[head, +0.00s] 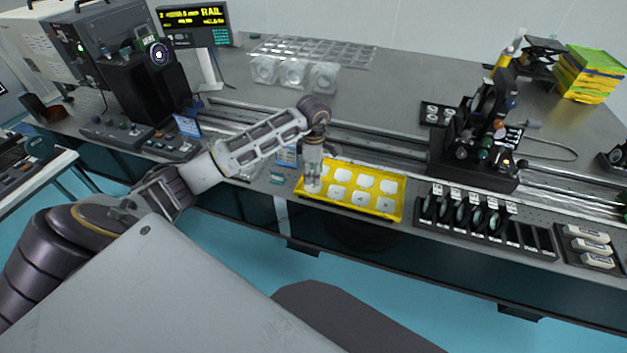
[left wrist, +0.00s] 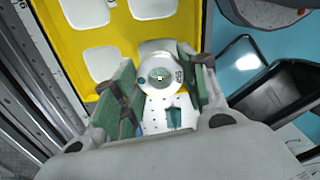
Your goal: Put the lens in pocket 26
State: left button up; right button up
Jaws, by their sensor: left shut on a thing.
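My left gripper (head: 312,184) points down at the left end of the yellow tray (head: 350,208). In the left wrist view my left gripper (left wrist: 160,85) has green-padded fingers shut on a small round piece, which looks like the lens (left wrist: 160,76), with a pale rim, a greenish centre and tiny marks. Whether it touches the tray cannot be told. The yellow tray also shows in the left wrist view (left wrist: 128,38); it has several whitish rounded-square pockets. No number 26 is legible. My right gripper is not in view.
A black rack (head: 485,225) of upright round optics and a holder with white boxes (head: 590,245) stand right of the tray. A metal rail (head: 380,145) with a dark optical assembly (head: 480,140) runs behind. A clear many-pocket tray (head: 315,50) lies at the back.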

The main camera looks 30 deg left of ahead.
pick_arm(q)
jog(key=shift+f, duration=1.9)
jog(key=shift+f, duration=0.15)
jog(key=o, duration=0.7)
jog(key=shift+o, duration=0.2)
jog(key=shift+r, duration=6.2)
